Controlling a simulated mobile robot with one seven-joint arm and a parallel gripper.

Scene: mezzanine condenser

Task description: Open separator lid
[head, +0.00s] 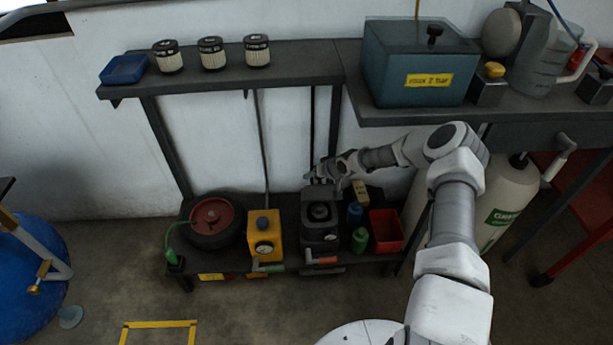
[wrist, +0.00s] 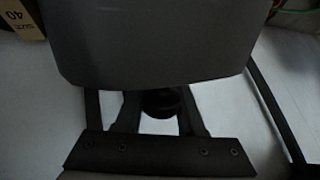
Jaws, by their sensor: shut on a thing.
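A black unit (head: 318,236) stands on the lower shelf. It looks like the separator, with a dark round part (head: 319,211) showing in its top. My gripper (head: 321,174) is at the unit's back edge, small and partly lost against dark parts. In the wrist view a dark grey panel (wrist: 155,45), which looks like the lid tilted up, fills the upper middle. A black knob (wrist: 161,103) below the panel sits between the fingers of my gripper (wrist: 158,112), which are shut on it. The panel's hinge is hidden.
Left of the unit stand a yellow box (head: 264,238) and a red reel (head: 212,220); right are blue and green bottles (head: 360,239) and a red bin (head: 386,231). The upper bench (head: 290,71) overhangs behind. A teal box (head: 405,72) stands on the right bench.

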